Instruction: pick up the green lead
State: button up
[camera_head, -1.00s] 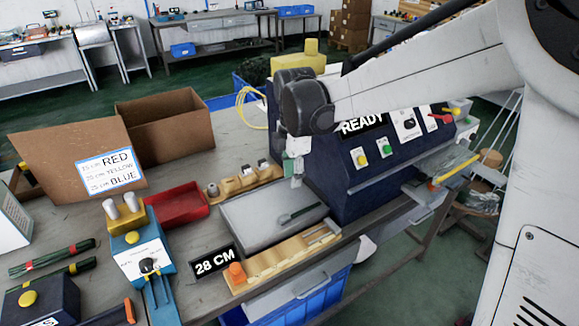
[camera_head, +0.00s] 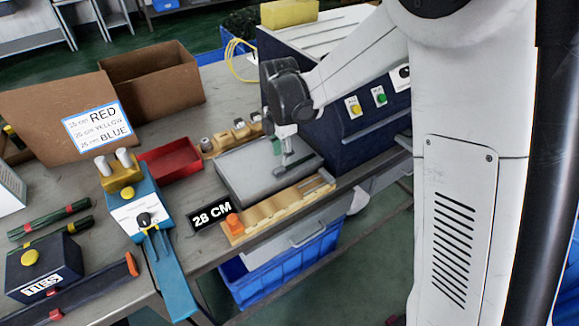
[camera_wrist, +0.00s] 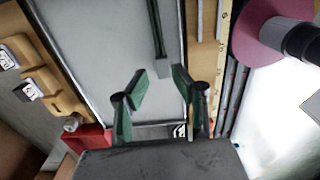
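The green lead (camera_wrist: 154,25) lies on the grey tray (camera_wrist: 90,30) in the wrist view. It is thin and dark green with a small grey block at its near end. In the head view it shows only in part on the tray (camera_head: 239,186), beside and below my gripper (camera_head: 287,150). In the wrist view my gripper (camera_wrist: 160,86) is open, with its green-padded fingers spread. The lead's grey end appears just ahead of the gap between the fingertips. Nothing shows between the fingers. I cannot tell the gripper's exact height above the tray.
A wooden gauge (camera_head: 275,208) with an orange knob and a "28 CM" sign (camera_head: 212,213) runs along the tray's front. A wooden block row (camera_head: 222,140) stands behind. A dark blue machine (camera_head: 358,145) is close on the right. A red bin (camera_head: 170,161) is left.

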aim_at(281, 168)
jog(key=f, duration=0.5)
jog(key=shift+s+a, duration=0.15)
jog(key=shift+s, duration=0.05)
jog(key=shift+r, duration=0.1)
jog(key=shift+c, duration=0.2)
grip_shut()
